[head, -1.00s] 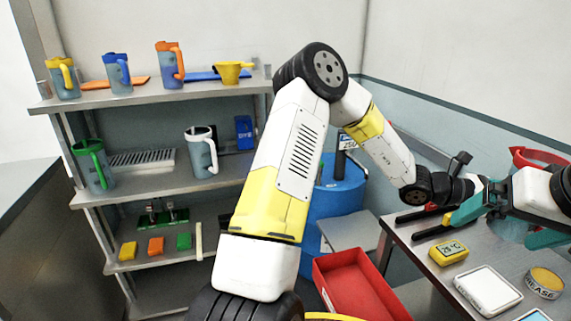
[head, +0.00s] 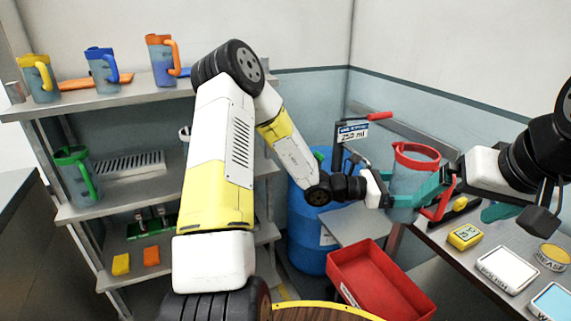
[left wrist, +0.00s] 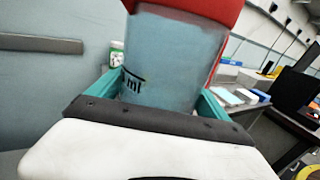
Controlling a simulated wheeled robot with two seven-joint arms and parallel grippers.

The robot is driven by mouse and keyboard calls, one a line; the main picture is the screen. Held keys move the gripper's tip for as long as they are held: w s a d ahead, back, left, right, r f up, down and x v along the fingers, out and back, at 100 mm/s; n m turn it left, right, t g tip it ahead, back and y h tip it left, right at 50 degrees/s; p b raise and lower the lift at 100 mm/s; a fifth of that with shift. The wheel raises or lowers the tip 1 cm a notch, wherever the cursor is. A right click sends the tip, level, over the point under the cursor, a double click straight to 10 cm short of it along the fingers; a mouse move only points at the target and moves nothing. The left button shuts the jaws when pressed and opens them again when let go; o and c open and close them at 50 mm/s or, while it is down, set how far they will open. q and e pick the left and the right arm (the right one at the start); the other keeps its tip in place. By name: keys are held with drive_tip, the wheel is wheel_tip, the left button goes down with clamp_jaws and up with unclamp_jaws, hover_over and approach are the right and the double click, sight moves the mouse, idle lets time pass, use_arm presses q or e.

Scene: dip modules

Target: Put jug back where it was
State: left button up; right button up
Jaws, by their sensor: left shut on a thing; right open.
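A clear bluish jug with a red rim and handle (head: 414,175) is held upright near the table's left end. My left gripper (head: 402,190) is shut on its body. In the left wrist view the jug (left wrist: 172,60) stands between the teal fingers, with part of a "ml" marking showing. My right gripper (head: 468,199) is open just right of the jug, close to its red handle; contact cannot be told. Jugs with yellow (head: 39,78), blue (head: 103,70) and orange (head: 162,60) trim stand on the top shelf, and a green one (head: 76,176) on the middle shelf.
The table (head: 425,238) holds a yellow timer-like box (head: 465,237), scales and a labelled tin (head: 553,256). A red bin (head: 375,285) and blue barrel (head: 308,235) are below. My left arm hides part of the shelves.

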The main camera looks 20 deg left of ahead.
use_arm(q)
drive_tip(key=a+f+n+t+y, duration=0.1)
drive_tip(key=a+f, duration=0.4)
drive_tip(key=a, duration=0.8)
drive_tip(key=a+f+n+t+y, duration=0.1)
drive_tip(key=a+f+t, duration=0.3)
drive_tip(key=a, duration=0.9)
wheel_tip(320, 180, down, 2)
drive_tip(key=shift+a+f+n, duration=0.1)
drive_tip(key=shift+a+n, duration=0.3)
drive_tip(key=shift+n, duration=0.5)
drive_tip(key=shift+d, duration=0.1)
